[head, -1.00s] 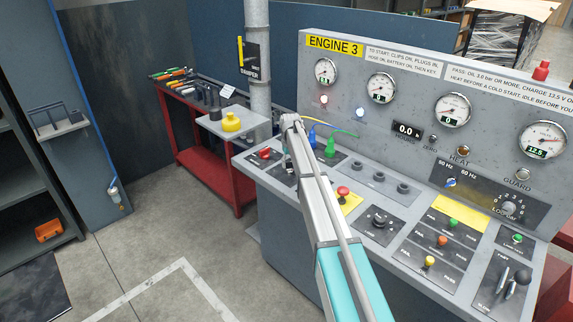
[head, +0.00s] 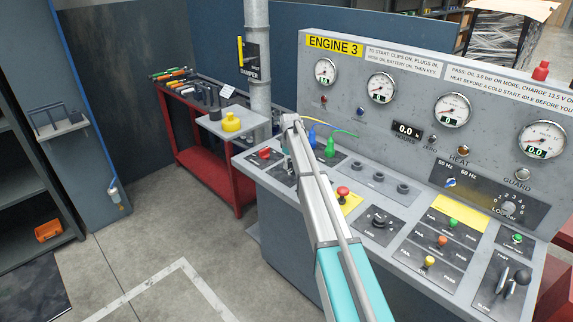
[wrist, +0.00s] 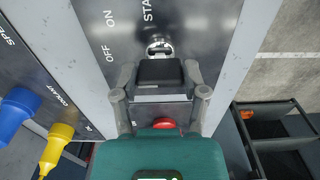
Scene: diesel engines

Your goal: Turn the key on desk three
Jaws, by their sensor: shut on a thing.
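Desk three (head: 350,72) is the grey console marked ENGINE 3 in the head view. My gripper (wrist: 160,82) is over its left front panel, with my arm reaching across the desk top. In the wrist view the key's black head (wrist: 160,70) sits between my two grey fingers, and they are shut on it. The metal key lock (wrist: 158,47) shows just beyond it, with OFF, ON and START printed around. I cannot tell exactly which mark the key points to. In the head view my arm hides most of the key.
A red switch (head: 264,154) is close left of my gripper. Blue (head: 312,139) and green (head: 330,147) plugs with cables stand to its right, and a red push button (head: 343,192) is nearer. A side shelf (head: 215,127) holds a yellow container (head: 231,121).

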